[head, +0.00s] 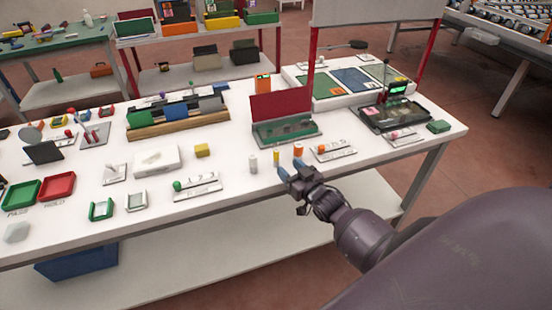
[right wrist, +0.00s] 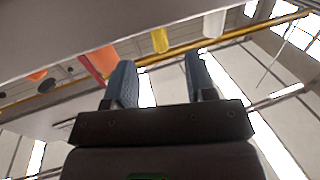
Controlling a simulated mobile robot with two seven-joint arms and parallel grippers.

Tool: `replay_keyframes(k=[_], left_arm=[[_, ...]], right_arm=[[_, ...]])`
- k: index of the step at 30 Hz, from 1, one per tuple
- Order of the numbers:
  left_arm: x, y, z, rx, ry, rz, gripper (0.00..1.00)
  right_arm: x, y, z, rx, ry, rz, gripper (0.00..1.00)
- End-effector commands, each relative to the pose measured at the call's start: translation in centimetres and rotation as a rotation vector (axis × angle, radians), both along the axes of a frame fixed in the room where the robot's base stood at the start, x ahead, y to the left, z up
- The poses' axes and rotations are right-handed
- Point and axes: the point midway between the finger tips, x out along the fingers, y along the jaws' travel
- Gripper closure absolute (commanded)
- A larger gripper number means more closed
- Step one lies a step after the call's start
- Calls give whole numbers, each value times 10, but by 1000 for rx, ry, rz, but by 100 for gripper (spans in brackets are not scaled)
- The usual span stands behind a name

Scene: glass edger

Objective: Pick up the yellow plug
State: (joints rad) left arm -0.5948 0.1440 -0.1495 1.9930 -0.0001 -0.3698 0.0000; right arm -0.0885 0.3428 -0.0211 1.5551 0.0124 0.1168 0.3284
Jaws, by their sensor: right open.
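The yellow plug (head: 276,156) is a small upright cylinder near the front edge of the white table. It stands between a white plug (head: 252,164) and an orange plug (head: 298,151). My right gripper (head: 290,166) is open and empty, just in front of the yellow and orange plugs. In the right wrist view, the yellow plug (right wrist: 160,40) appears beyond the gap between the two fingers (right wrist: 160,72), with no contact visible. The white plug (right wrist: 214,24) and orange plug (right wrist: 100,58) show to either side. My left gripper is not in view.
The white table (head: 225,172) holds a yellow block (head: 202,150), a small plate with a green knob (head: 197,185), a plate with orange parts (head: 333,150) and a red-backed fixture (head: 285,130) behind the plugs. Green and red trays (head: 57,187) stand at left.

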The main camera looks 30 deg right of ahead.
Motion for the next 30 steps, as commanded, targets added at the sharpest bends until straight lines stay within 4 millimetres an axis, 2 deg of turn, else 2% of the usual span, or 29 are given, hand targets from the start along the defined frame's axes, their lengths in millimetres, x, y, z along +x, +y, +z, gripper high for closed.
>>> replay_keyframes(k=[8, 16, 21, 27, 30], left_arm=[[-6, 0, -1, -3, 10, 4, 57], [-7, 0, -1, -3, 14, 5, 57], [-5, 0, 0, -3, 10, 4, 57], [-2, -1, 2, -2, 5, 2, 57], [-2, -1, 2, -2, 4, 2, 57]], right_arm=[[18, 1, 3, -1, 0, 0, 50], [52, 1, 5, 0, 1, 0, 50], [59, 1, 5, 1, 2, 0, 50], [59, 1, 5, 0, 2, 0, 50], [59, 1, 5, 0, 2, 0, 65]])
